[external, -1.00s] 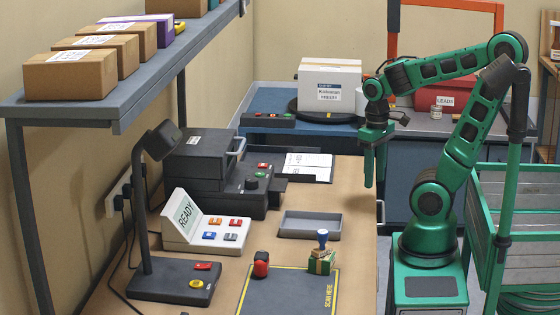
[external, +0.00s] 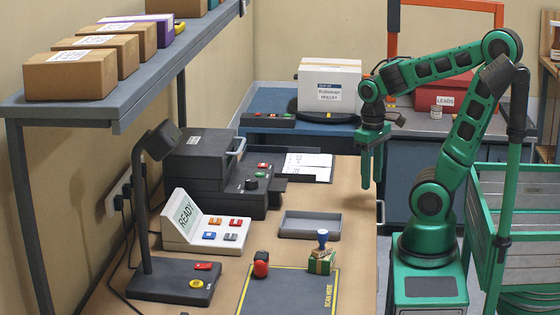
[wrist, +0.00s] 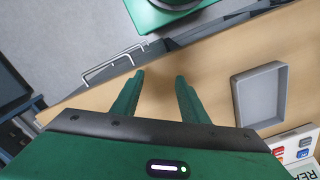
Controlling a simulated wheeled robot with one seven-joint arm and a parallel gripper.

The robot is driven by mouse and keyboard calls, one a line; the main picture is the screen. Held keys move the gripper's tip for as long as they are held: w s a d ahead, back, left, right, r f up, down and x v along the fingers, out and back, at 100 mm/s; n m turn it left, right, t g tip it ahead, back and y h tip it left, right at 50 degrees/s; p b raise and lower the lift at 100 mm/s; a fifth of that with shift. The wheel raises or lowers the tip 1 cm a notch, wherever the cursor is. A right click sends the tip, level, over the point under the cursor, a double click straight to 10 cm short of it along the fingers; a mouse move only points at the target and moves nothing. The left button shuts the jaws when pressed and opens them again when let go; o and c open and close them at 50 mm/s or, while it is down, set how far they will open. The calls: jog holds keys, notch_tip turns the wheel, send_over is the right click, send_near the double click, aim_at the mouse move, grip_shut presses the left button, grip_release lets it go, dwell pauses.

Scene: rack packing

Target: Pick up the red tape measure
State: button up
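The red tape measure (external: 261,264) stands on the bench at the left edge of the dark mat, in front of the button panel. It does not show in the wrist view. My gripper (external: 368,170) hangs over the right edge of the bench, behind and to the right of the tape measure and well apart from it. In the wrist view, my gripper's two fingers (wrist: 158,80) are spread with only bare bench between them, so it is open and empty.
A grey tray (external: 310,226) lies empty between my gripper and the dark mat (external: 290,297). A green box with a blue-handled stamp (external: 322,257) stands at the mat's back edge. A desk lamp (external: 150,215) and a READY panel (external: 205,225) stand at left.

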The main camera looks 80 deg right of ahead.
jog(key=shift+o, duration=0.9)
